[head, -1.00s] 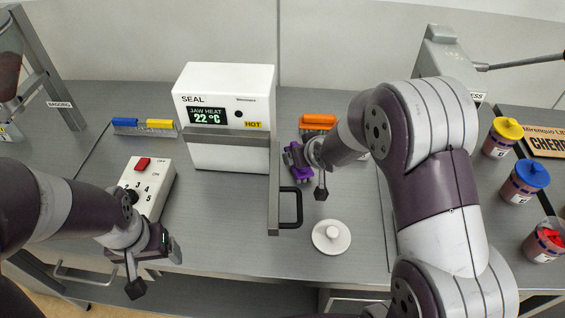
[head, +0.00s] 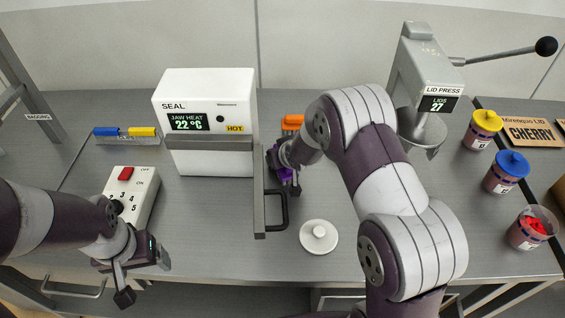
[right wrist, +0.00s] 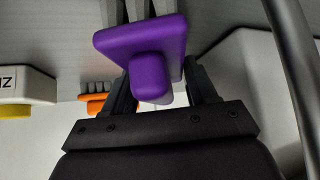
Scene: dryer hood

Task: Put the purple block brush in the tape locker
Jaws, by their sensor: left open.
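The purple block brush (head: 285,172) is on the grey counter side, right of the white sealer, partly hidden by my right gripper (head: 291,170). In the right wrist view the purple block brush (right wrist: 150,62) fills the space between the fingers of my right gripper (right wrist: 162,85), which looks shut on it. I cannot tell if the brush touches the counter. My left gripper (head: 143,272) is open and empty near the front left counter edge. A front under the counter with a bar handle (head: 75,290) shows at lower left; no label there reads as the tape locker.
The sealer (head: 205,112) has a black handle (head: 276,208) sticking out close to my right gripper. An orange brush (head: 292,122) lies behind. A white round lid (head: 319,237), switch box (head: 131,196), lid press (head: 425,80) and several jars stand around.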

